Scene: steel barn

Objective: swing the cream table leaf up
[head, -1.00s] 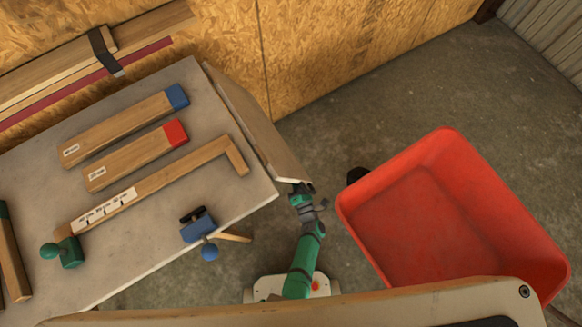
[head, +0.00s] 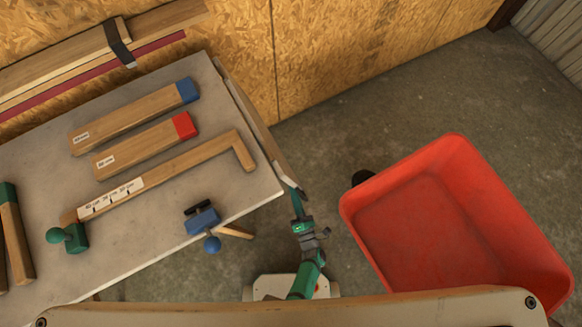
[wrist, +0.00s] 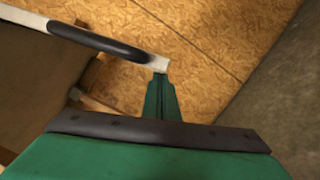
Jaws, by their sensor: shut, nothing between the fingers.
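The table leaf (head: 249,117) hangs along the right end of the grey-topped table (head: 215,105). It slopes steeply down and shows as a narrow tan strip in the head view. In the wrist view, a cream edge with a dark strip along it (wrist: 100,40) crosses the upper left; I take it to be the leaf's edge. My gripper (head: 296,194) is at the leaf's near outer corner. Its green fingers (wrist: 161,90) are shut and empty, with the tip right by the end of the cream edge. I cannot tell whether they touch.
A red open tub (head: 440,225) stands on the floor to the right of my arm. Wooden pieces with blue (head: 187,90) and red (head: 184,125) ends and a blue clamp (head: 202,221) lie on the table. Bare floor (head: 340,130) lies beyond the leaf, before the board wall.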

